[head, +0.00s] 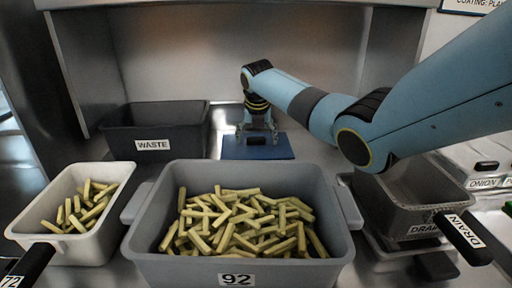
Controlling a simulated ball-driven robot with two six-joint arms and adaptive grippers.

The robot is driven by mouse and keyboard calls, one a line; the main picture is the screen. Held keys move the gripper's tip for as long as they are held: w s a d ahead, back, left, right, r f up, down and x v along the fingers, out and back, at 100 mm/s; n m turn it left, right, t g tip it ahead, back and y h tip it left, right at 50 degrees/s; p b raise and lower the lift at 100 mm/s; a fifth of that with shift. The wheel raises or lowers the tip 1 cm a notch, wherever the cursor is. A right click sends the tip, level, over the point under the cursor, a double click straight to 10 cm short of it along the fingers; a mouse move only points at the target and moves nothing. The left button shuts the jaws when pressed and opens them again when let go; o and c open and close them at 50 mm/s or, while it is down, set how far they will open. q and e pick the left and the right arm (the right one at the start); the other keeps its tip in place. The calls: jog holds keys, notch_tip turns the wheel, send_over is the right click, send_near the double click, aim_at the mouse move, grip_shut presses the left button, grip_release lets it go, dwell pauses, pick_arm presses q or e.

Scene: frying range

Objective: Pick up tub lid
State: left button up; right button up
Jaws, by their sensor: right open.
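The tub lid appears to be the flat blue panel (230,150) lying on the counter behind the grey tub. The grey tub (142,240), marked 92, is open and holds many cut fry-like sticks. My right gripper (257,138) points down over the middle of the blue panel, with its fingers apart and a dark spot, perhaps a handle, between them. I cannot tell whether the fingers touch the panel. My left gripper is not in view.
A black bin (117,142) labelled WASTE stands at the back left. A white container (35,210) with sticks is at the left. A dark basket (395,208) labelled DRAIN and a lidded container (480,160) marked ONION are at the right.

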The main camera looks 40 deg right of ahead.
jog(key=c, duration=1.4)
jog(key=shift+r, duration=0.1)
jog(key=shift+r, duration=0.1)
